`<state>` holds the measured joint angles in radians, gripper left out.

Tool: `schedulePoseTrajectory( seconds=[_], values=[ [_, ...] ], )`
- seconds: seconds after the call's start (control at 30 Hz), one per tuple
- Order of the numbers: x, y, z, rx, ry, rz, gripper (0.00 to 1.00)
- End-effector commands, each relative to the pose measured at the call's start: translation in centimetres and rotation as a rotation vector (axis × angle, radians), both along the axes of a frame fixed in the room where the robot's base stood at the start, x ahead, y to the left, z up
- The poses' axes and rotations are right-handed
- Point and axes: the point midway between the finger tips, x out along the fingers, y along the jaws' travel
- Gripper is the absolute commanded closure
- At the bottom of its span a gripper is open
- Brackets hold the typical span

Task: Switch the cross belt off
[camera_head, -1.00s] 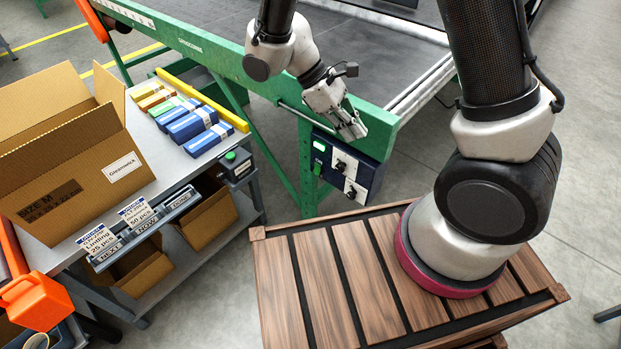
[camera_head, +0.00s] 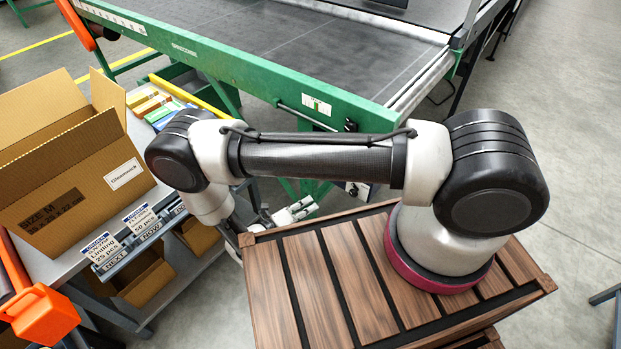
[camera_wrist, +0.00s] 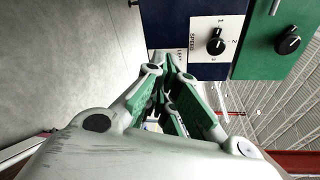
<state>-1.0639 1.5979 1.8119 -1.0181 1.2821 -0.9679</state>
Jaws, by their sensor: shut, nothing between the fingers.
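The green-framed belt (camera_head: 290,55) runs across the back of the head view. A control box (camera_head: 357,188) under its near rail is mostly hidden behind my arm. In the wrist view the dark blue box (camera_wrist: 168,22) carries a white plate with a black SPEED knob (camera_wrist: 215,42) marked 1, 2, 3. A second black knob (camera_wrist: 288,40) sits on the green rail beside it. I cannot read which control is the cross belt's. My gripper (camera_head: 300,209) is low beside the wooden platform. In the wrist view its fingers (camera_wrist: 168,75) are together and empty, apparently apart from the knobs.
The slatted wooden platform (camera_head: 325,285) bears my arm's base. A grey packing table (camera_head: 140,195) with an open carton (camera_head: 75,165) and small coloured boxes stands left. A label plate (camera_head: 317,104) is on the green rail.

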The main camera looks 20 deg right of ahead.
Motion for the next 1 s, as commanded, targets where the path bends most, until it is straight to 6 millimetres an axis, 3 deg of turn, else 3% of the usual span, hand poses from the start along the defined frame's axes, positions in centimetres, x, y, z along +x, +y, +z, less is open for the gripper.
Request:
schedulePoseTrajectory(
  seconds=[0.1,0.23,0.77,1.0],
  values=[
    [2.9,3.7,-0.1,-0.064,0.123,0.133,1.00],
    [4.0,4.8,0.3,-0.158,0.236,0.206,1.00],
    [4.1,4.6,0.6,-0.209,0.307,0.214,1.00],
    [5.8,2.0,0.2,-0.210,0.309,0.209,1.00]
  ],
)
